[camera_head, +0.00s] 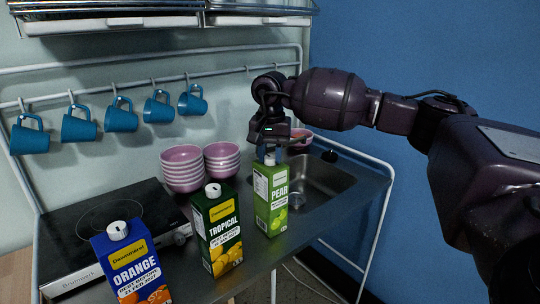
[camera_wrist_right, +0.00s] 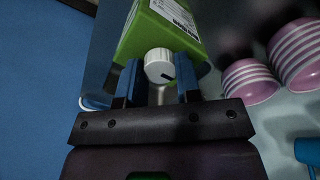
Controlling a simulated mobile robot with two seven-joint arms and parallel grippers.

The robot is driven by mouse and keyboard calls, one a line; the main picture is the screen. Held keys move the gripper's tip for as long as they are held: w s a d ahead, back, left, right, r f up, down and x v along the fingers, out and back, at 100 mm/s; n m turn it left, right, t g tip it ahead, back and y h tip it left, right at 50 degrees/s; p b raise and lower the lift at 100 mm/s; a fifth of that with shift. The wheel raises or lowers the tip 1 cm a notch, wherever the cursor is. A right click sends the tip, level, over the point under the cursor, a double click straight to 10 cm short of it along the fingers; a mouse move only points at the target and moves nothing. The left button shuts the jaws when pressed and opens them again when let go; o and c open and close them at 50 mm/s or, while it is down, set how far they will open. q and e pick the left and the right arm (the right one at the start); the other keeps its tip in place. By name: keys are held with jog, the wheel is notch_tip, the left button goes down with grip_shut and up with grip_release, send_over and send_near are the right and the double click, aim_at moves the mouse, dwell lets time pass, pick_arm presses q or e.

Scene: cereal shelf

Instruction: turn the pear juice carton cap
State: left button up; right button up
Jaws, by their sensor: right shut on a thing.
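The pear juice carton (camera_head: 272,200), green with a white cap (camera_head: 269,159), stands upright on the counter at the sink's left edge. My right gripper (camera_head: 270,150) is directly above it, pointing down. In the right wrist view, the two blue fingers of the gripper (camera_wrist_right: 160,75) are shut on the white cap (camera_wrist_right: 159,65), one finger on each side. A dark mark shows on the cap's face. The green carton (camera_wrist_right: 165,32) extends beyond it in that view. My left gripper is not in view.
A tropical carton (camera_head: 217,230) stands just left of the pear carton, and an orange carton (camera_head: 128,265) farther left. Several blue mugs (camera_head: 121,117) hang from a rail.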

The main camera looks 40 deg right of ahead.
aim_at(270, 157)
dwell(0.3)
jog(key=o, duration=0.9)
jog(key=shift+o, duration=0.2)
jog(key=shift+r, duration=0.1)
jog(key=shift+r, duration=0.35)
notch_tip(270, 157, up, 10)
jog(key=shift+f, duration=0.1)
